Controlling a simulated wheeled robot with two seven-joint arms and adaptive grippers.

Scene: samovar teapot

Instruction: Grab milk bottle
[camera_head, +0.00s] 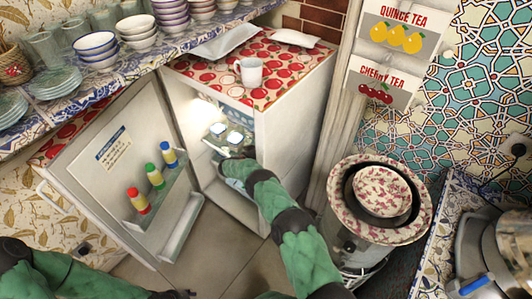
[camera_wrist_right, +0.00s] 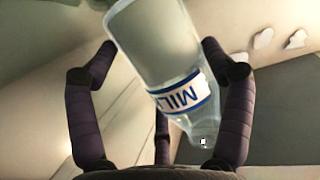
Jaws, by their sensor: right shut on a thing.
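The milk bottle (camera_wrist_right: 158,50) is clear glass with a white and blue label reading "MIL", and it is tilted in the right wrist view. My right gripper (camera_wrist_right: 160,85) is shut on it, with dark fingers on both sides and one more finger behind. In the head view, my right green arm reaches into the open white fridge (camera_head: 226,196). There the right gripper (camera_head: 238,160) is small and partly hidden by the arm. My left gripper (camera_head: 174,294) shows only as dark tips at the bottom edge, so its state is unclear.
The fridge door (camera_head: 110,185) stands open at left, with red, green and blue bottles on its shelf. Light-topped items (camera_head: 218,129) stand inside the fridge. A white mug (camera_head: 249,72) is on top. A patterned bowl (camera_head: 382,190) sits right of my arm.

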